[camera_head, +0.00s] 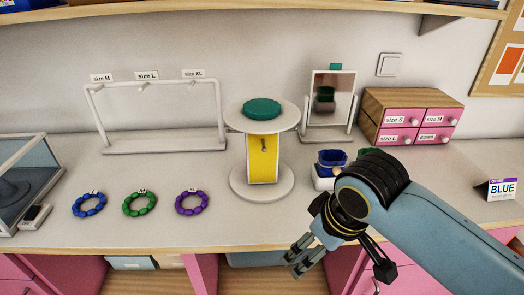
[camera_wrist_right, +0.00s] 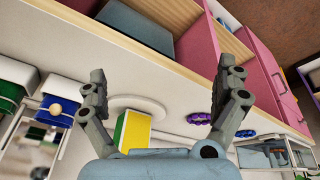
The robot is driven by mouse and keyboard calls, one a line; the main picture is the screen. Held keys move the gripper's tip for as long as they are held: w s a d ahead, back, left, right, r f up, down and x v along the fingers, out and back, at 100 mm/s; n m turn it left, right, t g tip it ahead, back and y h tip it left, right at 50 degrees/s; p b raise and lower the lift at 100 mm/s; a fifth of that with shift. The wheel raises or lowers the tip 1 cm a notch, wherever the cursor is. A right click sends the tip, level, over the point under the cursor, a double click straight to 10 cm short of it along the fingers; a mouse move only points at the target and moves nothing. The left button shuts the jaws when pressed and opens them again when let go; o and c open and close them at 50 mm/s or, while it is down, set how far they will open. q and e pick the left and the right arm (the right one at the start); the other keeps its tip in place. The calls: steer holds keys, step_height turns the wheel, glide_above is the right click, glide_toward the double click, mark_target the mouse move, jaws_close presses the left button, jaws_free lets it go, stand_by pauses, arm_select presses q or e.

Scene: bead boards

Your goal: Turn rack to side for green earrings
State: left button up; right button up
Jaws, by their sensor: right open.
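The rack (camera_head: 262,159) stands at the middle of the counter on a round white base (camera_head: 262,190). Its yellow face, with a small dark hook-like detail, is toward the head camera. A round white plate (camera_head: 235,118) with a dark green disc (camera_head: 262,107) tops it. In the right wrist view the rack shows a yellow face (camera_wrist_right: 138,130) and a green face (camera_wrist_right: 119,128). My right gripper (camera_head: 298,260) is open and empty, in front of the counter edge, right of and nearer than the rack, apart from it. It also shows in the wrist view (camera_wrist_right: 162,72). No earrings can be made out clearly.
Blue (camera_head: 89,204), green (camera_head: 139,203) and purple (camera_head: 191,202) bead bracelets lie left. Behind stand a white hanging frame (camera_head: 155,148) and a mirror (camera_head: 331,95). A blue box (camera_head: 331,158) sits close right of the rack. Pink drawers (camera_head: 405,116) and a BLUE card (camera_head: 502,188) are right.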

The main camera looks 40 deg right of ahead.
steer(key=shift+t, duration=0.3)
steer(key=w+d+r, duration=0.1)
steer(key=w+r, duration=0.5)
steer(key=w+d+r+p, duration=0.1)
steer(key=w+d+r, duration=0.1)
steer(key=w+r, duration=0.3)
steer(key=w+d+r+p, duration=0.1)
steer(key=w+r, duration=0.5)
steer(key=r, duration=0.1)
steer(key=shift+w+d+r, duration=0.1)
steer(key=shift+w+d, duration=0.1)
steer(key=shift+w, duration=0.1)
glide_toward(262, 105)
arm_select(q)
steer(key=r+p, duration=0.1)
steer(key=r, duration=0.4)
steer(key=shift+w+p, duration=0.2)
steer(key=shift+p, duration=0.2)
arm_select(e)
steer(key=shift+y, duration=0.4)
steer(key=x, duration=0.8)
steer(key=shift+w+d+f, duration=0.1)
steer(key=shift+d+f, duration=0.15)
steer(key=shift+f, duration=0.15)
